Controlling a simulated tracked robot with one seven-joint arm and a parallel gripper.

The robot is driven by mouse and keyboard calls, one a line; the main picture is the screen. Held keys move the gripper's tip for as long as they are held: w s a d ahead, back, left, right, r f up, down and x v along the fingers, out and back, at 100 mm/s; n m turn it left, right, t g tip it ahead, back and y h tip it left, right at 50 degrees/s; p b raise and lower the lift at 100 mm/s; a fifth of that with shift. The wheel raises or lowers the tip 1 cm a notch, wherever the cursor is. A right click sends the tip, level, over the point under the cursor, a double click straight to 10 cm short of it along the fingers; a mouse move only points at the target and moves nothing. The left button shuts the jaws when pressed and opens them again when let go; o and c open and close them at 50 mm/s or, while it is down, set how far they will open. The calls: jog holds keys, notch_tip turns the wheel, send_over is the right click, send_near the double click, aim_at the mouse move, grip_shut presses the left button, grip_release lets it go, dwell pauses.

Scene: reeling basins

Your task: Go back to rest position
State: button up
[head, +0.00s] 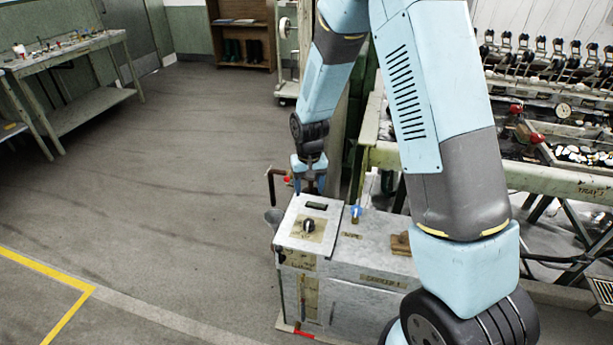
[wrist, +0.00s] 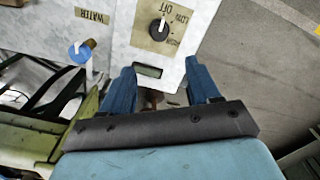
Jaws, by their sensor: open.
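My gripper (head: 309,188) points down at the far edge of the grey control cabinet (head: 312,262). In the wrist view my gripper (wrist: 160,75) shows two blue fingers spread apart with nothing held between them. A black knob (head: 309,226) sits on the cabinet's raised top panel, apart from the fingers. In the wrist view the knob (wrist: 159,30) has a white pointer towards the OFF mark. A small dark display (wrist: 147,70) lies between the knob and my gripper. Whether the fingertips touch the cabinet, I cannot tell.
A blue valve (head: 356,213), labelled WATER in the wrist view, stands on the cabinet top. A red-handled part (head: 286,180) is close beside my gripper. The reeling bench (head: 545,180) stands at right. A workbench (head: 75,50) is far left, with open floor between.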

jog(key=s+d+r+t, duration=0.1)
jog(key=s+d+r, duration=0.15)
jog(key=r, duration=0.45)
jog(key=s+d+r+t, duration=0.15)
jog(key=d+r, duration=0.25)
jog(key=r, duration=0.4)
jog(key=s+d+r, duration=0.3)
jog(key=r, duration=0.4)
jog(key=s+d+r+t, duration=0.1)
jog(key=s+d+r, duration=0.2)
jog(key=s+r, duration=0.3)
jog(key=s+d+r+m+t, duration=0.1)
jog(key=s+d+r, duration=0.3)
jog(key=s, duration=0.9)
notch_tip(320, 180, up, 2)
jog(key=shift+d+r+m+t, duration=0.25)
jog(key=shift+m+t, duration=0.05)
jog(key=shift+t, duration=0.25)
jog(key=shift+s, duration=0.1)
jog(key=shift+c, duration=0.4)
